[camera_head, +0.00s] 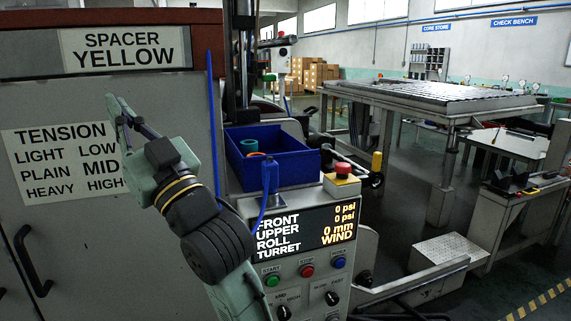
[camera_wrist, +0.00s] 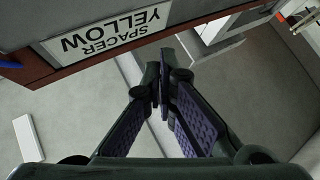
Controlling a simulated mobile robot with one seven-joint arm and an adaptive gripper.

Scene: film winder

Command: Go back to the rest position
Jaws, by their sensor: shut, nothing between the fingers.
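My gripper (camera_head: 118,112) is raised in front of the grey cabinet on the left in the head view, beside the tension sign. In the wrist view my gripper (camera_wrist: 160,92) has its two fingers meeting at the tips, with nothing between them. My arm comes up from the bottom of the head view, partly over the grey cabinet and the control panel's left side.
The cabinet (camera_head: 120,240) carries a tension sign (camera_head: 65,160) and a spacer sign (camera_head: 122,49). A blue bin (camera_head: 290,165) with rings inside stands above the control panel (camera_head: 300,265), which has a red button (camera_head: 343,169). A metal table (camera_head: 430,97) stands behind right.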

